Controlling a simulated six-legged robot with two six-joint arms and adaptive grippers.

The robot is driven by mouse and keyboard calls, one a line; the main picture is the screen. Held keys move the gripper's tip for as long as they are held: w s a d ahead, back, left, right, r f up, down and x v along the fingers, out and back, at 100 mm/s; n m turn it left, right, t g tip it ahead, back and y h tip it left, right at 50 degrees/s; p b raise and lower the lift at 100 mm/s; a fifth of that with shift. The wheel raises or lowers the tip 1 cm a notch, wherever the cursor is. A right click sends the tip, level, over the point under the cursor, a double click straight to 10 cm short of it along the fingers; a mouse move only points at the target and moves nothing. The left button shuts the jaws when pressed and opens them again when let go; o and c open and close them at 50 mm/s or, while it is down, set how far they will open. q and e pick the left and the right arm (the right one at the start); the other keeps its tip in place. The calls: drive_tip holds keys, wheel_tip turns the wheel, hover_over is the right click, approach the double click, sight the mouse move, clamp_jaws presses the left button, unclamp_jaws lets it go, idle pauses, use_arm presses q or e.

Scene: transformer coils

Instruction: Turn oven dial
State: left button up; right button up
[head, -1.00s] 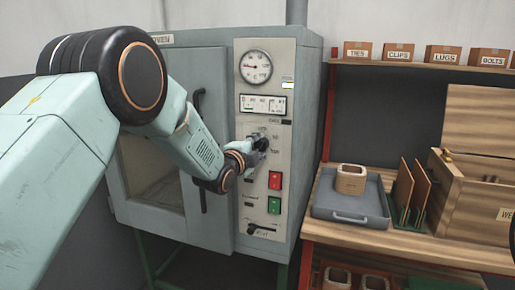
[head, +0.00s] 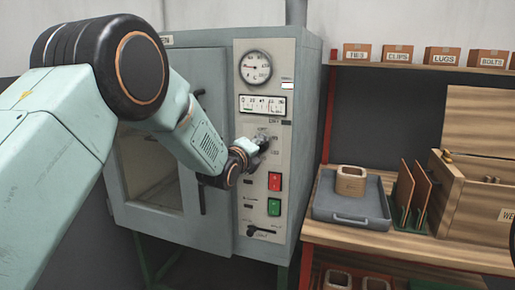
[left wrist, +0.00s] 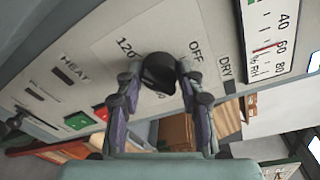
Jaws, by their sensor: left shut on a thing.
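The oven (head: 300,75) is a grey-green cabinet with a pale control panel. Its dial (left wrist: 158,72) is a black round knob, among the labels OFF, DRY and 120 in the left wrist view. My left gripper (head: 263,144) reaches the panel from the left in the head view and hides most of the dial there. In the left wrist view, the two fingers of my left gripper (left wrist: 160,82) close on the dial from both sides. Exactly where the dial points is hard to tell. My right gripper does not show.
Above the dial are a round gauge (head: 256,68) and a strip meter (head: 262,105). Red (head: 275,181) and green (head: 274,206) buttons sit below it. The door handle (head: 202,150) is left of the panel. A bench with a grey tray (head: 335,214) stands to the right.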

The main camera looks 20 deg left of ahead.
use_arm(q)
drive_tip(key=shift+r, duration=0.15)
drive_tip(key=o, duration=1.2)
drive_tip(key=shift+c, duration=0.2)
drive_tip(key=s+a+r, duration=0.1)
drive_tip(key=s, duration=1.1)
